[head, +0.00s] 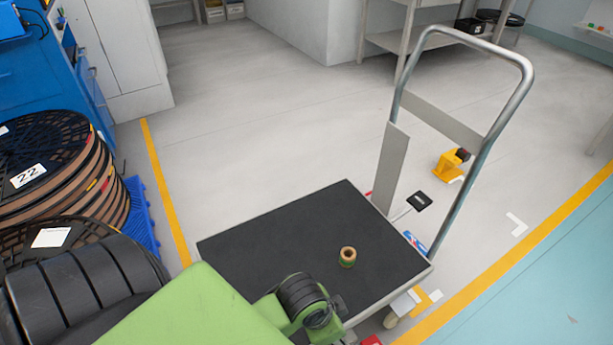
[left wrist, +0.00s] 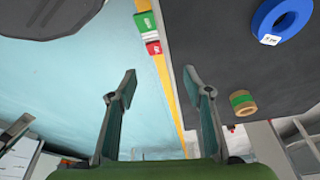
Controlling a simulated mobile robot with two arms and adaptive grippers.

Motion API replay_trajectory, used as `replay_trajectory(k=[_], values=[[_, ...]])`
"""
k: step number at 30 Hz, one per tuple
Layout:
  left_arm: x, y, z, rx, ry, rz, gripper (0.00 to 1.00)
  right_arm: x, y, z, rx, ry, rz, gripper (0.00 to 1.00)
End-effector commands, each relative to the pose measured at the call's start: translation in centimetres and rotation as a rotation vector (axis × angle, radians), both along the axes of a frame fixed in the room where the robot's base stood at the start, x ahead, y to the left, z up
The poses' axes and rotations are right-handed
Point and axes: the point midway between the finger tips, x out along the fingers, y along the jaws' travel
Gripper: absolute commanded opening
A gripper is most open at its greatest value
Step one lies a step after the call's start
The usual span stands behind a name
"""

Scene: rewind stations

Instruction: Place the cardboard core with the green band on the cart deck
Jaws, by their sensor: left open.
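The cardboard core with the green band (head: 348,257) stands upright on the dark cart deck (head: 270,235), near the deck's right side in the head view. In the left wrist view the core (left wrist: 243,103) is right of the fingers, apart from them, on the dark deck (left wrist: 240,60). My left gripper (left wrist: 160,88) is open, with nothing between its fingers. In the head view my green left arm covers the deck's near edge, and the fingertips are mostly hidden. My right gripper is not in view.
A blue ring (left wrist: 285,18) lies on the dark surface in the left wrist view. The cart's metal handle (head: 478,150) rises at the right. Stacked reels (head: 60,170) stand at the left. A yellow tool-like object (head: 450,166) is on the floor beyond the handle.

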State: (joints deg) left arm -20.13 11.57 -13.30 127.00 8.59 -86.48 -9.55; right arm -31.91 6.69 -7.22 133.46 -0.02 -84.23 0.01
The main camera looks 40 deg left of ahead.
Motion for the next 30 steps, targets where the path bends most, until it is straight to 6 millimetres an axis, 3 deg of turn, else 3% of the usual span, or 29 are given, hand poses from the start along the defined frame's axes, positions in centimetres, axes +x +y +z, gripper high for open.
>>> replay_trajectory(k=[3,8,30], values=[[-2.9,2.2,-0.1,0.006,0.014,0.181,0.46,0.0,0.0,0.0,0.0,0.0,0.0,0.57],[-4.7,4.1,0.1,0.024,0.017,0.303,0.46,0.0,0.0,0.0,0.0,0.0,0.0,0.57],[-4.9,4.3,0.1,0.028,0.019,0.316,0.46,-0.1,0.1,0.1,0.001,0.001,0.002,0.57]])
